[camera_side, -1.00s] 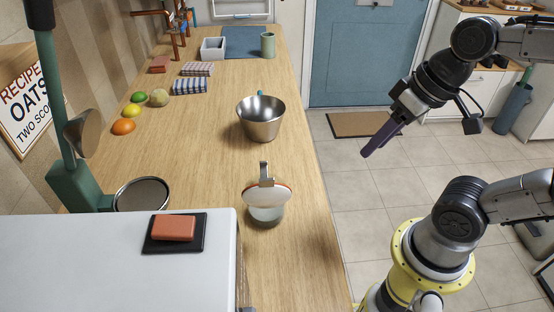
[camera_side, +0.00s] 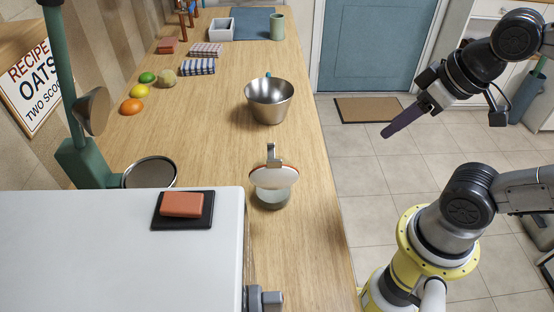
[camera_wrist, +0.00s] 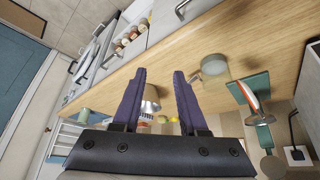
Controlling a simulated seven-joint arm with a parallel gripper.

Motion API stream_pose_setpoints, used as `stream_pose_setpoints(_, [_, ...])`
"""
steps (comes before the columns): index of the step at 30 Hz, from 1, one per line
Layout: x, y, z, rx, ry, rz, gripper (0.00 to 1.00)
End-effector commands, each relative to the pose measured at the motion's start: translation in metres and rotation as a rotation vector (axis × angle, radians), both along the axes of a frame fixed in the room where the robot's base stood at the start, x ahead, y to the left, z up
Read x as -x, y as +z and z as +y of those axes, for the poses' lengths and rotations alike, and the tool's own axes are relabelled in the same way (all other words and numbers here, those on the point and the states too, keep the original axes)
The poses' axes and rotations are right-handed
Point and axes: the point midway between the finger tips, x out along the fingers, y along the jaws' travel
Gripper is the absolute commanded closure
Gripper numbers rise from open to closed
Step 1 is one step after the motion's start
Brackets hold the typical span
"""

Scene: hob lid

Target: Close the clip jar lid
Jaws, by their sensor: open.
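The clip jar (camera_side: 273,199) is a small glass jar on the wooden counter. In the wrist view the glass jar (camera_wrist: 215,67) is right of centre, with the lid (camera_wrist: 251,93) nearly edge-on. My gripper (camera_side: 386,134) is open and empty, above the floor to the right of the counter. It is well apart from the jar. Its purple fingers (camera_wrist: 160,73) stand apart in the wrist view.
A metal bowl (camera_side: 269,100) stands behind the jar. In front is a white appliance (camera_side: 90,255) with a brick-red block (camera_side: 182,204) on a dark pad. A green stand (camera_side: 85,160) and a round pan (camera_side: 149,172) are to the left. The counter (camera_side: 305,235) around the jar is fairly clear.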

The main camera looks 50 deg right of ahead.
Motion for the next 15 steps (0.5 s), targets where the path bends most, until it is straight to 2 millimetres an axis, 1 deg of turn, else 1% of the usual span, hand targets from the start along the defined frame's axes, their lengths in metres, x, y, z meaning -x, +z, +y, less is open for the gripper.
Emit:
stream_pose_setpoints(1, [0.0,0.0,0.0,0.005,0.01,0.0,0.69])
stream_pose_setpoints(4, [0.003,-0.002,0.0,0.04,0.076,0.017,0.87])
stream_pose_setpoints(6, [0.007,0.001,0.001,0.084,0.169,0.035,1.0])
stream_pose_setpoints(8, [0.007,0.011,0.001,0.132,0.274,0.043,1.0])
stream_pose_setpoints(11, [0.0,0.034,0.007,0.219,0.501,0.071,1.0])
stream_pose_setpoints(14, [-0.012,0.059,0.02,0.299,0.779,0.103,1.0])
stream_pose_setpoints(15, [-0.018,0.069,0.027,0.328,0.9,0.114,1.0])
